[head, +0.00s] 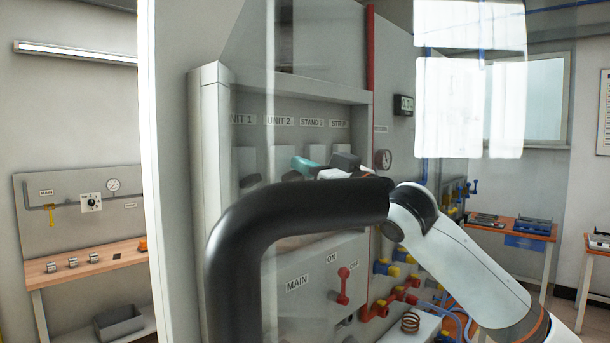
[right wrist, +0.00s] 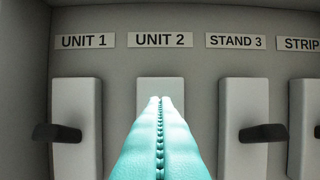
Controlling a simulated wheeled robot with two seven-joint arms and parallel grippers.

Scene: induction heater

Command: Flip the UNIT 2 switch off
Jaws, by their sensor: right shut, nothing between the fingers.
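The UNIT 2 switch plate (right wrist: 160,87) is straight ahead in the right wrist view, below its UNIT 2 label (right wrist: 163,40). Its lever is hidden behind my fingers. My right gripper (right wrist: 160,100) has its teal fingers pressed together, with nothing between them, and their tips overlap the upper part of that plate. I cannot tell whether they touch it. In the head view the right gripper (head: 303,165) is in front of the recessed switch panel, below the UNIT 2 label (head: 280,121). My left gripper is not in view.
The UNIT 1 lever (right wrist: 57,133) and STAND 3 lever (right wrist: 264,133) stick out on either side. A raised frame (head: 212,110) borders the recess. A red MAIN lever (head: 343,285) is below. A clear pane (head: 470,180) spans the right side.

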